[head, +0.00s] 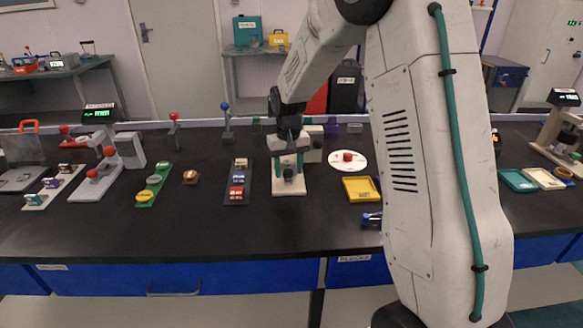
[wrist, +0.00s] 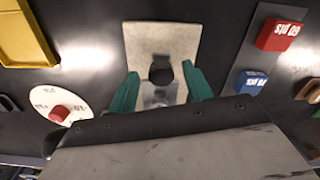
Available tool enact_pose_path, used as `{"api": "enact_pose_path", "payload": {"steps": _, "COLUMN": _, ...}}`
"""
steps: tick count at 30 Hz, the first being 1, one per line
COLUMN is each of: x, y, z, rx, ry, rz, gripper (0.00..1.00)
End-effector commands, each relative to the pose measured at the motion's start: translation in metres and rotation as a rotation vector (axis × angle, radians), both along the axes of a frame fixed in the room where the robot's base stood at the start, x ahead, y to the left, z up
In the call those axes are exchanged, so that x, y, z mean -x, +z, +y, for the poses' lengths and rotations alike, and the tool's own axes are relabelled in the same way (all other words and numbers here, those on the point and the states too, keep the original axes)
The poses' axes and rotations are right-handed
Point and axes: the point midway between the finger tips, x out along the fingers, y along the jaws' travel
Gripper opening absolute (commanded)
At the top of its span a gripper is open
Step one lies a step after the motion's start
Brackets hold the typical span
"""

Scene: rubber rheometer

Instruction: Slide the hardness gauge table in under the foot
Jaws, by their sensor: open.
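The hardness gauge has a cream base plate (head: 289,188) on the black bench, below my gripper. In the wrist view the same cream plate (wrist: 150,38) carries a dark round knob (wrist: 160,73) near its middle. My gripper (wrist: 160,70) is open, its two green fingers on either side of the knob, with gaps visible. I cannot tell whether the fingers reach down to the knob's height. In the head view my gripper (head: 289,160) hides much of the gauge. The foot and the gauge table cannot be told apart clearly.
Left of the gauge is a dark rack (head: 238,183) with red and blue weight blocks. To its right are a white dial disc (head: 339,164) with a red knob and a yellow tray (head: 361,190). The bench front before the gauge is clear.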

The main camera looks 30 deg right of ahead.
Motion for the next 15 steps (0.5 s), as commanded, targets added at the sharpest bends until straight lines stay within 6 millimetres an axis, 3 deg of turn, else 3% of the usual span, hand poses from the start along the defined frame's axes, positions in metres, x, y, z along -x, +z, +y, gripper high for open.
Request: {"api": "enact_pose_path", "payload": {"steps": 15, "x": 0.002, "y": 0.071, "z": 0.0, "rx": 0.001, "ry": 0.0, "rz": -0.003, "gripper": 0.5}}
